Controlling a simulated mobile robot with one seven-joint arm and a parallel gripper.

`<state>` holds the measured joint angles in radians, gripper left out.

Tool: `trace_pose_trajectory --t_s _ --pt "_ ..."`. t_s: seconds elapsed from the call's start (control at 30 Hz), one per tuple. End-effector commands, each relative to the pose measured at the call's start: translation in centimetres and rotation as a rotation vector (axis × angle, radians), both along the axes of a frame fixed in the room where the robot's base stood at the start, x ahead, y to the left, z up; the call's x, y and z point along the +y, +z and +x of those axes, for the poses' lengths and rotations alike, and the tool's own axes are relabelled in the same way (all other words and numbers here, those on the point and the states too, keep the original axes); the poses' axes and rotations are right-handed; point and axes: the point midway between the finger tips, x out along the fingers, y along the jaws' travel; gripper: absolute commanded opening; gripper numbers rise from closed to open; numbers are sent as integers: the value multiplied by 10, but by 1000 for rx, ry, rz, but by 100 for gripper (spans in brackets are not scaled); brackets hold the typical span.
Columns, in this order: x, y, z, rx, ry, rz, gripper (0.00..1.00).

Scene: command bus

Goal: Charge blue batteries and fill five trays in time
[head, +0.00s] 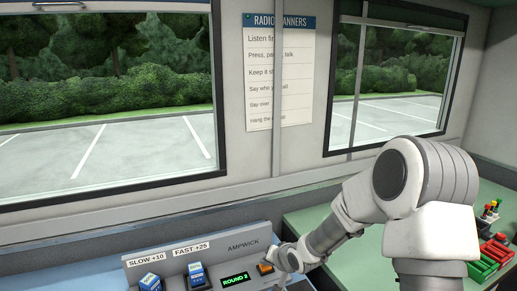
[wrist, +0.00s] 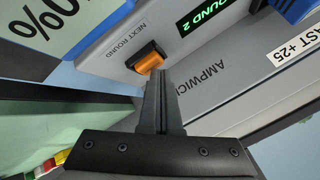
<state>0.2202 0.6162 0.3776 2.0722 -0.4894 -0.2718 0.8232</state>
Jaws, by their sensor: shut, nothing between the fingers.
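The grey AMPWICK charger (head: 228,256) stands at the bottom of the head view, with slots marked SLOW +10 and FAST +25. A blue battery (head: 149,282) sits at the SLOW slot and another blue battery (head: 197,272) at the FAST slot. Its green display (head: 236,279) reads ROUND 2. My gripper (wrist: 160,76) is shut and empty, its tips right at the orange NEXT ROUND switch (wrist: 147,58). I cannot tell whether they touch. The switch also shows in the head view (head: 265,267), beside my wrist. Red and green trays (head: 494,252) lie at the right.
A green worktop (head: 312,222) runs along the right under the windows. Small red, yellow and green items (head: 491,209) stand behind the trays. A panel reading 0% (wrist: 38,32) shows at the wrist view's upper left. My arm covers part of the worktop.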

Motion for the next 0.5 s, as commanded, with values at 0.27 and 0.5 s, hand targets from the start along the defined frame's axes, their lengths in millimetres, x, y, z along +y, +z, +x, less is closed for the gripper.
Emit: trace_pose_trajectory --t_s 0.27,0.5 --pt "0 12 0 1 1 -1 0" --pt "0 11 0 1 1 -1 0"
